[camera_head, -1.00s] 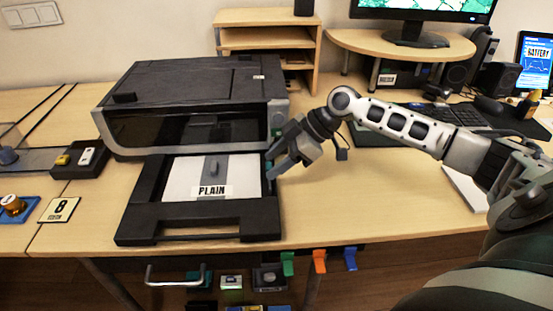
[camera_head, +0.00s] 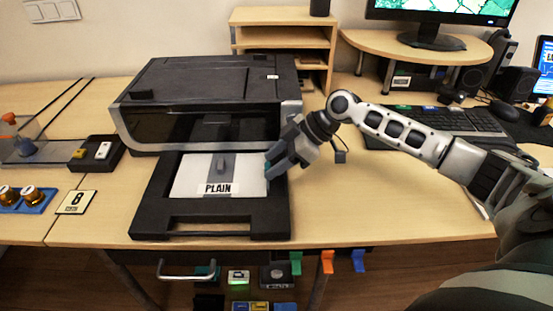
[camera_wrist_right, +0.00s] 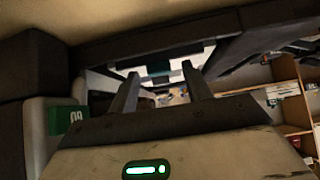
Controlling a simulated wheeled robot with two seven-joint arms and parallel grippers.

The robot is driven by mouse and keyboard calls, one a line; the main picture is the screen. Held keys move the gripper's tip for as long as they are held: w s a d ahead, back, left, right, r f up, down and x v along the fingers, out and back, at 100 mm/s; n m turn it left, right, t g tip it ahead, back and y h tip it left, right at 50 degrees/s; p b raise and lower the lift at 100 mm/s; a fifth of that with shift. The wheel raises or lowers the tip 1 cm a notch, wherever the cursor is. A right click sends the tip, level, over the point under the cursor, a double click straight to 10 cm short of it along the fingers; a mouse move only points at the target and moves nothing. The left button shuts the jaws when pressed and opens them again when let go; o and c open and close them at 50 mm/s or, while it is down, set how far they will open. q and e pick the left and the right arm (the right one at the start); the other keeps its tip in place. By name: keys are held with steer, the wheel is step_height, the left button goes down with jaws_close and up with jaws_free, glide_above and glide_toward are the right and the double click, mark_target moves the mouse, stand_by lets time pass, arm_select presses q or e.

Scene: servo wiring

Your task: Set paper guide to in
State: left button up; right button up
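The black printer (camera_head: 210,95) stands on the desk with its paper tray (camera_head: 210,227) pulled out at the front. White paper (camera_head: 190,178) with a PLAIN label (camera_head: 217,188) lies in the tray. A small grey upright tab (camera_head: 222,163), which looks like the paper guide, stands at the middle of the paper. My right gripper (camera_head: 270,168) is at the tray's right edge, apart from the grey tab. In the right wrist view its two fingers (camera_wrist_right: 161,88) are spread with a gap and nothing clearly between them. My left gripper is out of view.
Coloured tabs (camera_head: 327,262) hang at the desk's front edge. A keyboard (camera_head: 440,125) is to the right. Desk right of the tray is clear.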

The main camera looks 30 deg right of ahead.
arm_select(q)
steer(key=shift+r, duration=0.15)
arm_select(e)
steer(key=shift+s+d+r, duration=0.2)
steer(key=shift+d+r, duration=0.15)
steer(key=shift+r, duration=0.05)
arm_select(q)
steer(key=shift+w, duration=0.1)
arm_select(e)
steer(key=v, duration=1.4)
steer(key=shift+s+d+r, duration=0.15)
steer(key=shift+s+r, duration=0.05)
steer(key=shift+r, duration=0.1)
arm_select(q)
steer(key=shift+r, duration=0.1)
